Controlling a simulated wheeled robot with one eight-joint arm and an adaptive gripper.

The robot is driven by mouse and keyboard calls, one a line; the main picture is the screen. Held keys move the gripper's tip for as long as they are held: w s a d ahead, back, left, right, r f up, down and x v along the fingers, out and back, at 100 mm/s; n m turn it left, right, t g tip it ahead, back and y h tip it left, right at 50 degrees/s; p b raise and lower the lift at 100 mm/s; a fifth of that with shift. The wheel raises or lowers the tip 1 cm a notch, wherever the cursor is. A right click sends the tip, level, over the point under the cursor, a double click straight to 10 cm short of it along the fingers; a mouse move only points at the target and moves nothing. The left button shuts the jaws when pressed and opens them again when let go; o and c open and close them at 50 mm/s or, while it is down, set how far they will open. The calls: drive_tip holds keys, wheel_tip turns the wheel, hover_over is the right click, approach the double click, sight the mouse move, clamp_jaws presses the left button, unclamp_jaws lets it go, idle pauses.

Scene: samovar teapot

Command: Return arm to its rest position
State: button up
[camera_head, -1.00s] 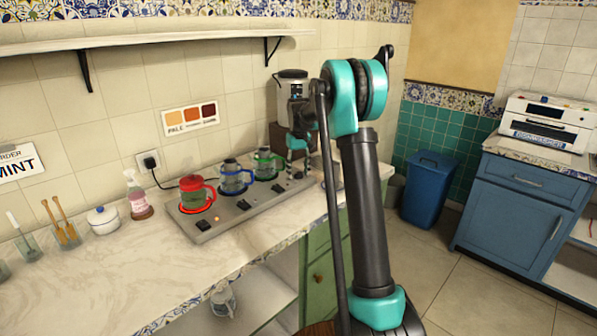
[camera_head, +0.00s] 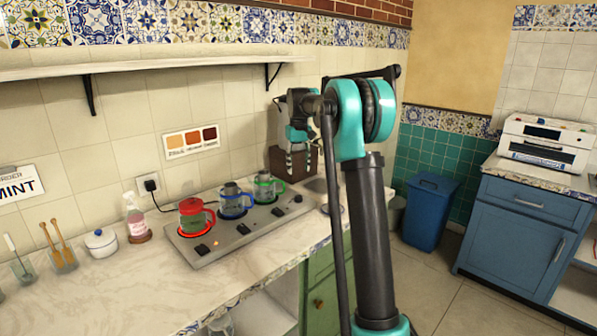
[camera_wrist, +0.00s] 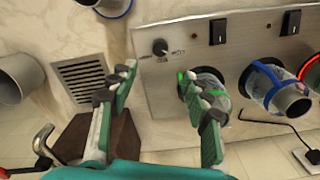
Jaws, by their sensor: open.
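My gripper (camera_head: 295,170) is open and empty, its fingers pointing down at the right of the burner panel. In the wrist view its two green fingers (camera_wrist: 160,82) stand apart with nothing held between them. My arm reaches up from the lower right, bends at the teal elbow and folds back to the gripper. The red-lidded pot (camera_head: 192,216), blue-ringed pot (camera_head: 233,201) and green-ringed pot (camera_head: 264,188) stand in a row on the grey burner panel (camera_head: 238,238). In the wrist view my right finger overlaps the green-ringed pot (camera_wrist: 215,84); contact cannot be told there.
A dark brown block (camera_head: 276,158) stands behind my gripper by the wall; it shows below in the wrist view (camera_wrist: 118,140). A shelf (camera_head: 130,68) runs above. A blue bin (camera_head: 430,210) stands on the floor at right.

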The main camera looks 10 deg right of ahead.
drive_tip(key=shift+s, duration=0.1)
drive_tip(key=s+d+f+m+t, duration=0.1)
drive_tip(key=s+f, duration=0.6)
drive_tip(key=s, duration=0.6)
drive_tip(key=s+d+f+m+t, duration=0.1)
drive_tip(key=s+f, duration=0.6)
drive_tip(key=s, duration=0.7)
drive_tip(key=s+d+f+t, duration=0.2)
drive_tip(key=s+f, duration=0.5)
drive_tip(key=s, duration=0.7)
drive_tip(key=shift+s+m, duration=0.25)
drive_tip(key=shift+m, duration=0.15)
